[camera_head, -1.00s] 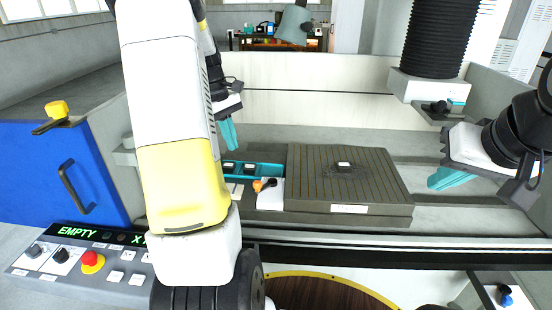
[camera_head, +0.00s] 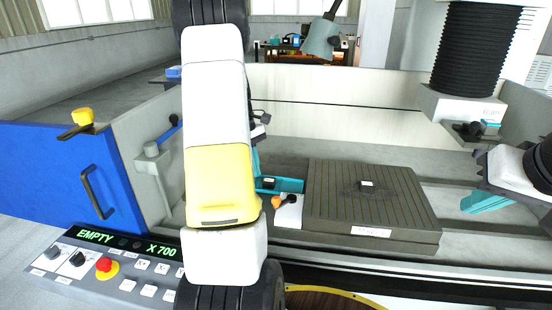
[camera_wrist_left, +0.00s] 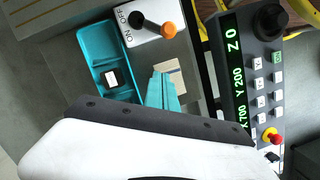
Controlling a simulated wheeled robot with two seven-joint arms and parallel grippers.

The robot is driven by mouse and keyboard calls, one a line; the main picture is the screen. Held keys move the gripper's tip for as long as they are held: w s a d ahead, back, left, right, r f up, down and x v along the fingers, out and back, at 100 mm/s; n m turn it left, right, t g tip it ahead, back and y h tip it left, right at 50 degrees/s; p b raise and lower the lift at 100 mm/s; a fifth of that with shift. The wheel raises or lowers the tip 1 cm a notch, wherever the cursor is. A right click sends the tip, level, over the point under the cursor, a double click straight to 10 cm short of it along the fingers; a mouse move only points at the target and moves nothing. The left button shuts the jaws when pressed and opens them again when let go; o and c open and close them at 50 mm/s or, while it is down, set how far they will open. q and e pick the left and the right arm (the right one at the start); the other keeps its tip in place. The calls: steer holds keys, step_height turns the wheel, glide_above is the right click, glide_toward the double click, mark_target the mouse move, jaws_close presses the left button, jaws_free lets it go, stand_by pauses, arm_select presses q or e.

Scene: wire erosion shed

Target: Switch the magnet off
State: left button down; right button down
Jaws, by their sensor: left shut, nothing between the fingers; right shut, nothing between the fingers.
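The magnet is a dark grooved plate (camera_head: 335,195) in the machine bed. Its switch is a white plate (camera_head: 289,216) at the plate's left end, with a black lever ending in an orange knob (camera_head: 276,202). In the left wrist view the orange knob (camera_wrist_left: 168,30) points away from the black pivot, and the switch plate (camera_wrist_left: 150,50) is marked ON and OFF; which mark the lever indicates is unclear. My left gripper (camera_wrist_left: 161,82) is shut and empty, apart from the knob. The arm hides much of it in the head view. My right gripper (camera_head: 487,201) is shut and empty, right of the magnet.
A teal tray (camera_head: 292,184) lies behind the switch; a small black-and-white block (camera_wrist_left: 110,78) is in it. A dark part with a white top (camera_head: 367,184) sits on the magnet. The control console (camera_head: 130,270) is front left. The black bellows column (camera_head: 478,50) hangs at back right.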

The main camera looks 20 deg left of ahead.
arm_select(q)
steer(key=x, duration=0.6)
steer(key=shift+s, duration=0.1)
steer(key=shift+s+d, duration=0.25)
steer(key=shift+d, duration=0.7)
steer(key=shift+s+d, duration=0.3)
steer(key=shift+d, duration=0.7)
